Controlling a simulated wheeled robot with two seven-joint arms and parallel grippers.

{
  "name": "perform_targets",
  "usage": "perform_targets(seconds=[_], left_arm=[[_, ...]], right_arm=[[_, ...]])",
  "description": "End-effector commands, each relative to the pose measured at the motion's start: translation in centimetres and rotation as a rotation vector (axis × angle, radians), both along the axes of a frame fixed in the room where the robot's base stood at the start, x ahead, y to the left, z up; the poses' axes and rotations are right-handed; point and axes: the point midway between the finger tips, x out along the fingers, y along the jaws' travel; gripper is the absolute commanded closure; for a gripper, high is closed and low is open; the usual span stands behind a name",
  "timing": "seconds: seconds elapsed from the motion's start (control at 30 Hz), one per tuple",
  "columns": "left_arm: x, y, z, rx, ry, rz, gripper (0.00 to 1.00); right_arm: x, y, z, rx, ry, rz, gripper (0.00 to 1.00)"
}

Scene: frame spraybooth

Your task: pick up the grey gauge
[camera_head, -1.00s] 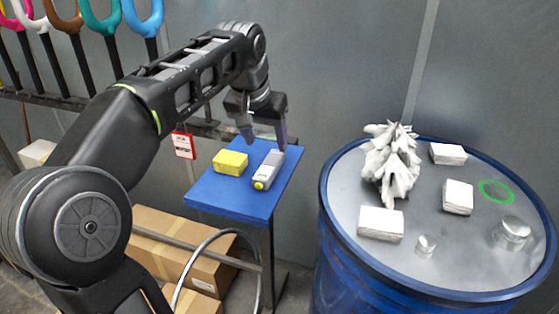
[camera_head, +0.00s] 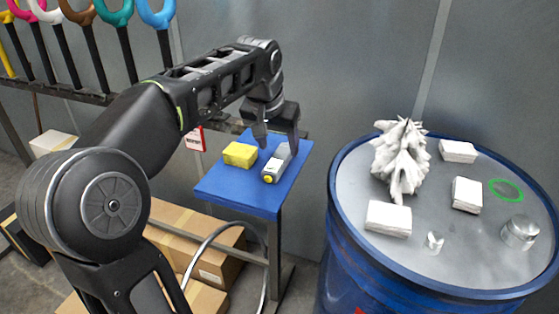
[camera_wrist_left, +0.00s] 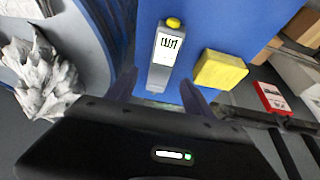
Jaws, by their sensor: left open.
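The grey gauge (camera_head: 277,164), with a yellow round end, lies on the small blue table (camera_head: 240,200). It also shows in the left wrist view (camera_wrist_left: 163,58), where its display faces up. My left gripper (camera_head: 279,146) is open and empty, with its fingertips at the far end of the gauge. In the left wrist view the two fingers (camera_wrist_left: 161,82) point toward the gauge and stand to either side of its near end. I cannot tell exactly how far above the table they are. My right gripper is not in view.
A yellow block (camera_head: 239,155) lies on the blue table just left of the gauge. A blue drum (camera_head: 345,235) at the right carries white blocks, a crumpled white mass (camera_head: 400,160) and metal pieces. Cardboard boxes (camera_head: 205,245) sit below the table.

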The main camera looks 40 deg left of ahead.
Motion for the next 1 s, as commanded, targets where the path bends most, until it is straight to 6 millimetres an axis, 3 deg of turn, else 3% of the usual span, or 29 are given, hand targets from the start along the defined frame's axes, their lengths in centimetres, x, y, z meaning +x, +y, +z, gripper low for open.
perform_targets(seconds=[0.1,0.27,1.0], left_arm=[[0.6,0.1,-1.8,-0.002,0.005,0.0,0.4],[1.2,0.3,-3.2,0.001,0.001,0.0,0.4],[1.3,0.3,-3.3,0.0,0.0,0.0,0.4]], right_arm=[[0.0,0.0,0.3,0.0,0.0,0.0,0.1],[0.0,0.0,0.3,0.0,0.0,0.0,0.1],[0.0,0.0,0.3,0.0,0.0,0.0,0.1]])
